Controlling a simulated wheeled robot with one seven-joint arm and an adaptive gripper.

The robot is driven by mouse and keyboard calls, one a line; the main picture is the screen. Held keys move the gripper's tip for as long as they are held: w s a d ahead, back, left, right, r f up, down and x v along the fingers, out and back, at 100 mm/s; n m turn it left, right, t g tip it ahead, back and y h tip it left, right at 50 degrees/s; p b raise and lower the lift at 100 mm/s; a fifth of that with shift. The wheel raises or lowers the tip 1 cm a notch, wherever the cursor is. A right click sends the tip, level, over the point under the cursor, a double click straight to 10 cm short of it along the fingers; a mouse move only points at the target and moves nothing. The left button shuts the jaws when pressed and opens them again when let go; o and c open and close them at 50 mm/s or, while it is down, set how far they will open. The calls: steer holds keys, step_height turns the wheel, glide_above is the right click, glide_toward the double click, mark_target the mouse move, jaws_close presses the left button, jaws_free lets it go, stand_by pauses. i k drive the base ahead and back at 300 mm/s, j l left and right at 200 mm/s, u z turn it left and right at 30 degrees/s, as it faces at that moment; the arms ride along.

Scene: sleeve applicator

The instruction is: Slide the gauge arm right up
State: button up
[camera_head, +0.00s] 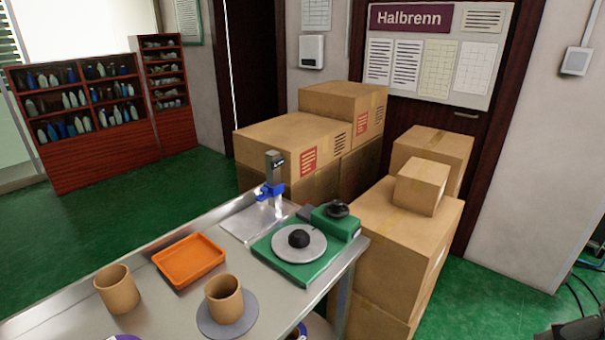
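A gauge stands at the back of the steel workbench. It has a dark upright post (275,165) on a flat metal base plate (250,223). A blue gauge arm (268,191) sits on the post, below its dark top section and a little above the plate. A short length of the post shows above the blue arm. The details of the arm are small at this distance. Nothing is touching it. My gripper cannot be made out in this view.
A green turntable device (290,272) with a black knob stands right of the gauge. An orange tray (189,260) and two brown cups (117,290) (224,299) are on the workbench (150,320). Cardboard boxes (290,140) are stacked behind and right of the bench.

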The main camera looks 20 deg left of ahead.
mark_target(264, 193)
steer(key=u, duration=1)
steer(key=i+l+u, duration=0.1)
steer(key=u, duration=0.2)
steer(key=i+l+u, duration=0.25)
steer(key=i+j, duration=0.1)
